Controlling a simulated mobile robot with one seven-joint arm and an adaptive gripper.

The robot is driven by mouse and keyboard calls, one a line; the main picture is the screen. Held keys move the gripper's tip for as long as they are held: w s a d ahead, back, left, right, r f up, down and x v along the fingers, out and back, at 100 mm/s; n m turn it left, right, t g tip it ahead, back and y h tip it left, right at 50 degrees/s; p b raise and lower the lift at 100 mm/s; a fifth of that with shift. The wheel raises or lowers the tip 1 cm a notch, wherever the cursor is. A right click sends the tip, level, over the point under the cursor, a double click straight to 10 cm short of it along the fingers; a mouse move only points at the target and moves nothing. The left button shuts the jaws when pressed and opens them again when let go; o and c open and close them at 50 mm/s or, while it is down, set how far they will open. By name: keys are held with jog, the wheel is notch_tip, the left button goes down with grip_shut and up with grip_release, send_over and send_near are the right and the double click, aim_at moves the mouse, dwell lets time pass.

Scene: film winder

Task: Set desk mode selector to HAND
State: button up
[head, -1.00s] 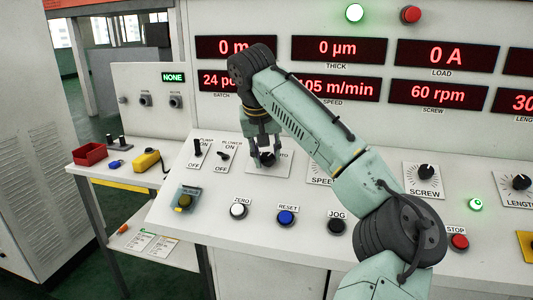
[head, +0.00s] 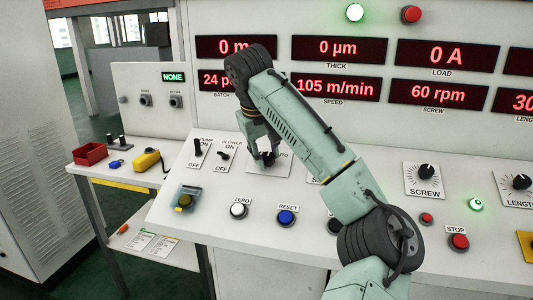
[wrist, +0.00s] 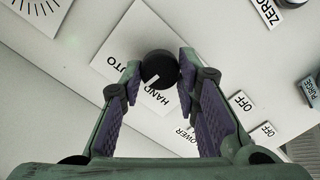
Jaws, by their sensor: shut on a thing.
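The mode selector is a black round knob (wrist: 160,68) with a white pointer line, on a white plate (wrist: 128,48) lettered AUTO and HAND. In the wrist view its pointer faces lower left, towards the start of the word HAND, with AUTO further up on the left. My gripper (wrist: 158,78) has its purple-padded fingers on both sides of the knob, shut on it. In the head view the knob (head: 268,159) is partly hidden by my gripper (head: 263,152), and only the end of AUTO shows.
PUMP (head: 198,147) and BLOWER (head: 223,155) switches stand left of the selector. ZERO (head: 238,210) and RESET (head: 286,217) buttons lie in front. My forearm covers the SPEED dial and part of the JOG button (head: 334,226). The SCREW dial (head: 426,172) is to the right.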

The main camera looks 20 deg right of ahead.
jog(key=n, duration=0.3)
jog(key=shift+n, duration=0.3)
jog(key=shift+a+n, duration=0.1)
jog(key=shift+n, duration=1.7)
jog(key=o, duration=1.2)
jog(key=shift+c, duration=0.2)
jog(key=v, duration=1.2)
jog(key=shift+a, duration=0.25)
jog(key=shift+s+f, duration=0.1)
